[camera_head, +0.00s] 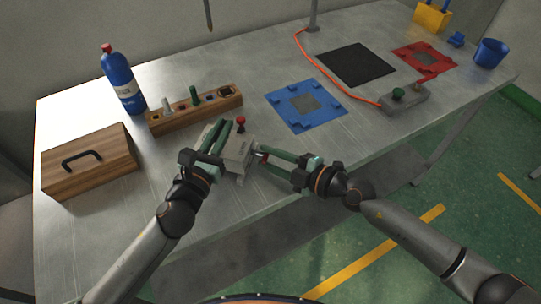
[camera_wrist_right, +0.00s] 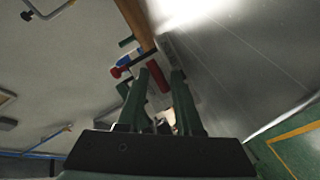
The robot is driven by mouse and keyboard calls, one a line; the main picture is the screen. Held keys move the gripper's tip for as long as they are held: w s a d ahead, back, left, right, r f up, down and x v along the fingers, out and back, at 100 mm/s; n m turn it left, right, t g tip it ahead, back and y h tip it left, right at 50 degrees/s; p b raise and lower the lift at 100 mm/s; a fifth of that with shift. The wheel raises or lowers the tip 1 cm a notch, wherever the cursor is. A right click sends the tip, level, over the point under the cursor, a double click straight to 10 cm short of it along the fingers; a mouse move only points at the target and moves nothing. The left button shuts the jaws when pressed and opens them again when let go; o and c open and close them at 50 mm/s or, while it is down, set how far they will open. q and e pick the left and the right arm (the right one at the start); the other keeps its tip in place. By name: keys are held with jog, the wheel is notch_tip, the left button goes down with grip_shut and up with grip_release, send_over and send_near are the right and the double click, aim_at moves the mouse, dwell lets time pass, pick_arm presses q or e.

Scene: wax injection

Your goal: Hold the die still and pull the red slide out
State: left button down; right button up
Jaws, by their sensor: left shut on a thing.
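The die (camera_head: 238,155) is a grey block near the table's front edge, with a red-knobbed pin (camera_head: 241,121) standing at its back. My left gripper (camera_head: 220,142) is shut on the die from the left; its green fingers hide part of the block. The red slide (camera_head: 264,157) shows at the die's right side, and also in the right wrist view (camera_wrist_right: 157,77). My right gripper (camera_head: 263,154) is open, its green fingers pointing at the die. In the right wrist view the slide appears between the two fingertips (camera_wrist_right: 161,76); contact cannot be told.
A wooden rack (camera_head: 196,110) with tools stands behind the die. A wooden box (camera_head: 90,162) and blue bottle (camera_head: 122,82) are at the left. A blue fixture mat (camera_head: 285,112), black mat (camera_head: 356,64) and button box (camera_head: 404,99) lie to the right.

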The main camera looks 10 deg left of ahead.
jog(key=shift+w+r, duration=0.15)
jog(key=shift+r, duration=0.1)
grip_shut()
jog(key=shift+w+r+t, duration=0.1)
jog(key=shift+r+t, duration=0.1)
jog(key=shift+t, duration=0.1)
dwell(0.4)
